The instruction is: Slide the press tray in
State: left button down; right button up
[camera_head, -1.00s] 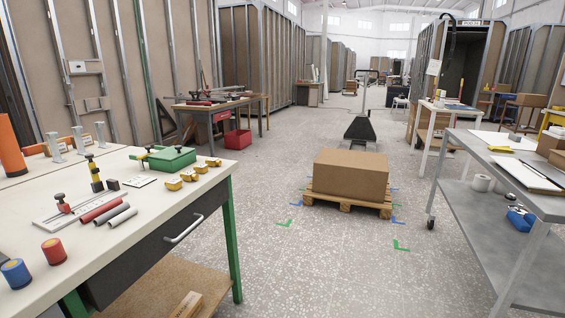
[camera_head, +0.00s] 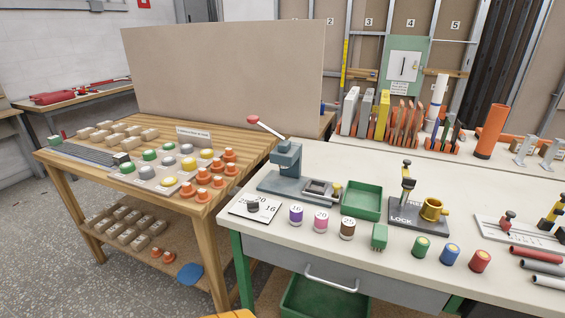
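A small blue-grey hand press (camera_head: 286,160) stands on the white workbench (camera_head: 400,165), with a lever ending in a red grip (camera_head: 253,119) raised to the upper left. The press tray (camera_head: 320,189), small and grey with a dark recess, sits at the right end of the press base, out to the right of the press column. Neither of my grippers is in view.
A green bin (camera_head: 362,201) stands just right of the tray. Several small coloured jars (camera_head: 321,220) stand along the bench front. A LOCK fixture (camera_head: 418,215) is farther right. A wooden table (camera_head: 110,160) with caps and blocks adjoins on the left.

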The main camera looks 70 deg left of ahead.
aim_at(313, 188)
jog(key=u, duration=1.8)
